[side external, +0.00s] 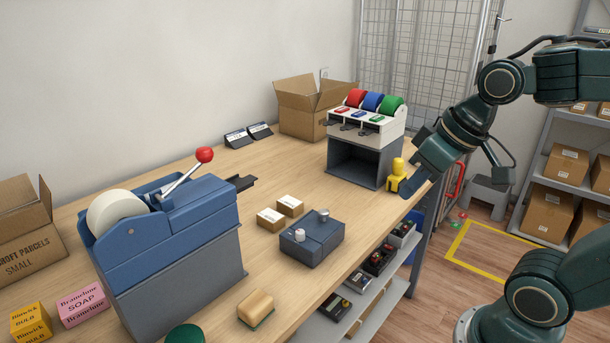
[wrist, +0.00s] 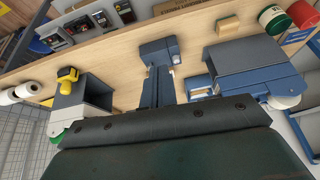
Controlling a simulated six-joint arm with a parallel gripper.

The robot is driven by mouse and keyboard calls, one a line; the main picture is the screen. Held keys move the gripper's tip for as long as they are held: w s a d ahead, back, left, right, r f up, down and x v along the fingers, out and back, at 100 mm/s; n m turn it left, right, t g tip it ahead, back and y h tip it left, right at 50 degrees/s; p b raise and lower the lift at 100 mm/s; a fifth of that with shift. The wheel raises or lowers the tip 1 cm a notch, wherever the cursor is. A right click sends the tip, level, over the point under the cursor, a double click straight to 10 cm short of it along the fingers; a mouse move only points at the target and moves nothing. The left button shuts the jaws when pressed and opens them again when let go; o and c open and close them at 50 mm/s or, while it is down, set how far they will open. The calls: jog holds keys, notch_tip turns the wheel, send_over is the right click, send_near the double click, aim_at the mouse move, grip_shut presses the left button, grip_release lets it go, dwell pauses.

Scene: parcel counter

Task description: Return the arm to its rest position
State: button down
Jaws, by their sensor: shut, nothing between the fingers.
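My dark green arm reaches in from the right in the side external view. My gripper (side external: 408,190) is shut and empty, pointing down and left, in front of the counter's right end. In the picture it lies just right of the yellow tool (side external: 396,173). The wrist view shows my two grey fingers (wrist: 159,88) close together with nothing between them. There the yellow tool (wrist: 68,75) stands well off to the left, apart from the fingers. The wooden counter (side external: 285,255) lies beneath.
A tape dispenser with red, blue and green rolls (side external: 368,115) stands at the counter's far end. A blue machine with a red-knobbed lever (side external: 175,235), a low blue-grey box (side external: 312,240) and two small cartons (side external: 280,212) stand nearer. Parcel shelves (side external: 565,150) are at right.

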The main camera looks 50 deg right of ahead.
jog(key=shift+s+a+r, duration=0.1)
jog(key=shift+s+a, duration=0.15)
jog(key=shift+s, duration=0.85)
jog(key=shift+s+a, duration=0.2)
jog(key=shift+s, duration=0.85)
